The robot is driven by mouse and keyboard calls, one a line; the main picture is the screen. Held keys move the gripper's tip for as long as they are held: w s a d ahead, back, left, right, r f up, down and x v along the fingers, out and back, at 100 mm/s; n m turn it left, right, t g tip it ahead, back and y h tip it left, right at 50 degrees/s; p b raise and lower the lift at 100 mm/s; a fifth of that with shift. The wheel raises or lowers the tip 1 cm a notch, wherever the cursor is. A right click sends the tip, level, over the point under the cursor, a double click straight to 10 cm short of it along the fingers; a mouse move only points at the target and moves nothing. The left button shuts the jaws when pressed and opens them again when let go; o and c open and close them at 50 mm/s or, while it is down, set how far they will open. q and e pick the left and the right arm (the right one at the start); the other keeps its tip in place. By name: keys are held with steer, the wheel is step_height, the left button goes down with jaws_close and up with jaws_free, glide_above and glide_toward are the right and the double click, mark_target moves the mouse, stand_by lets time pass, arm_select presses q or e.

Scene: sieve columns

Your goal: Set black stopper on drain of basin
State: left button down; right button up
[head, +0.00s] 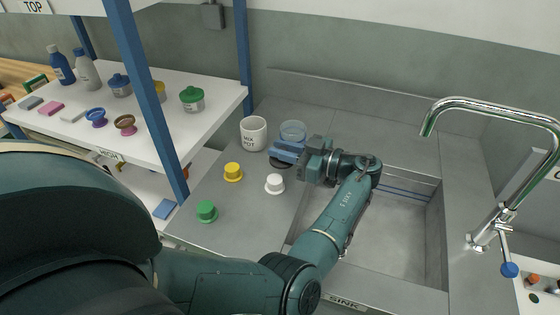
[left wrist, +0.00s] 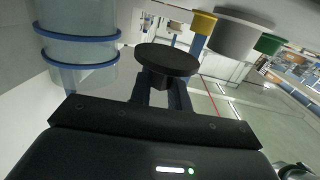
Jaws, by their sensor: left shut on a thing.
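My left gripper (head: 287,152) is shut on the black stopper (left wrist: 167,59), over the counter at the left edge of the basin. In the left wrist view the stopper's round disc stands out beyond the fingers, its stem between them. In the head view only a dark sliver of the stopper (head: 278,163) shows below the fingers. The basin (head: 385,235) is a grey sunken sink to the right, partly covered by my left forearm. I cannot see its drain. My right gripper is not in view.
A white stopper (head: 275,184), a yellow stopper (head: 233,172) and a green stopper (head: 207,211) stand on the counter. A white mug (head: 253,133) and a clear beaker (head: 292,131) stand close behind the gripper. A chrome faucet (head: 500,107) arches over the basin's right side.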

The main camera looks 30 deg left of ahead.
mark_target(282, 163)
arm_select(q)
steer(key=shift+f, duration=2.15)
steer(key=shift+f, duration=0.15)
steer(key=c, duration=1.6)
jaws_free()
steer(key=shift+r, duration=0.2)
